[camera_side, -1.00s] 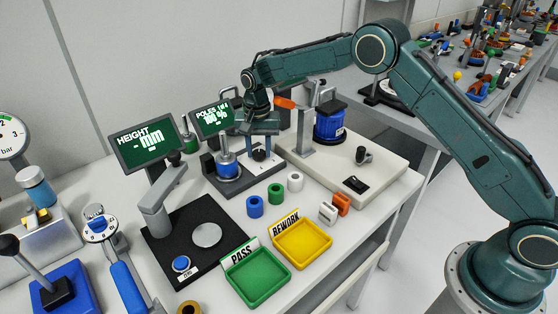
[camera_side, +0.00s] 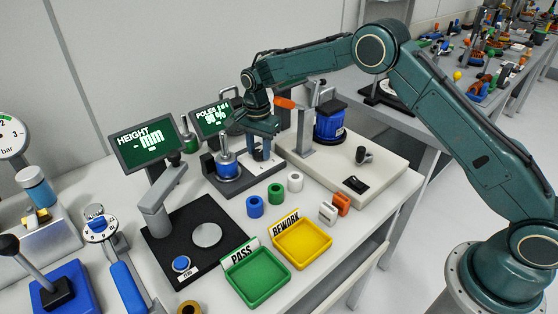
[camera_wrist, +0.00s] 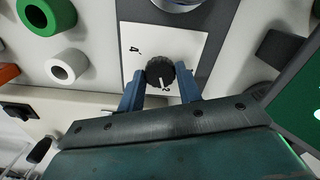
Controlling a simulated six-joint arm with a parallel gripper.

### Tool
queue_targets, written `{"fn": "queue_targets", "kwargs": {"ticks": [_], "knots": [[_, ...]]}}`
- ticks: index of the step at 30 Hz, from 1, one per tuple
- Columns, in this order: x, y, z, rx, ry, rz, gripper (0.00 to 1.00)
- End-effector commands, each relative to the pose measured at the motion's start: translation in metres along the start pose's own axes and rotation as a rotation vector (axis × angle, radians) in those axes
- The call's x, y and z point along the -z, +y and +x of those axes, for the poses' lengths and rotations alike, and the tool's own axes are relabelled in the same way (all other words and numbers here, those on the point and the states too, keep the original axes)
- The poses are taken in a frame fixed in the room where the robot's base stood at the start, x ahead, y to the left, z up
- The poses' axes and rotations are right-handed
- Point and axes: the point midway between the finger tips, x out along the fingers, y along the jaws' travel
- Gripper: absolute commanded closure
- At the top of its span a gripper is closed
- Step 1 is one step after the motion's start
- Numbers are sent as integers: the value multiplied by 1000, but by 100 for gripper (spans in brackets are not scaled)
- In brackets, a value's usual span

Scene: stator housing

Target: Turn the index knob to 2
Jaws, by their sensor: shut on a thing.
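The black index knob (camera_wrist: 160,72) sits on a white plate (camera_wrist: 187,40) in the wrist view, with a figure 4 on the plate at its upper left. A white mark shows at the knob's lower edge; whether it is the pointer or a figure is hard to tell. My gripper (camera_wrist: 160,88) has its blue fingers on either side of the knob, shut on it. In the side view my gripper (camera_side: 263,152) reaches down to the plate of the grey fixture, and the knob is hidden.
A blue and silver part (camera_side: 227,165) stands beside my gripper on the fixture. The POLES screen (camera_side: 213,119) is behind it. Blue (camera_side: 255,206), green (camera_side: 275,194) and white (camera_side: 295,182) rings lie in front. Green (camera_side: 257,292) and yellow (camera_side: 302,259) trays stand nearer.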

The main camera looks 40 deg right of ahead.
Motion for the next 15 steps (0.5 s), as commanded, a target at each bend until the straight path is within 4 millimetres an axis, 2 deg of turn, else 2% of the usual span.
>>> {"fn": "queue_targets", "kwargs": {"ticks": [5, 6, 9, 15], "knots": [[0, 0, -1, 2, 1, 0, 88], [0, 0, -1, 2, 1, 0, 64], [0, 0, -1, 2, 1, -1, 44], [0, 0, -1, 1, 0, -1, 44]]}}
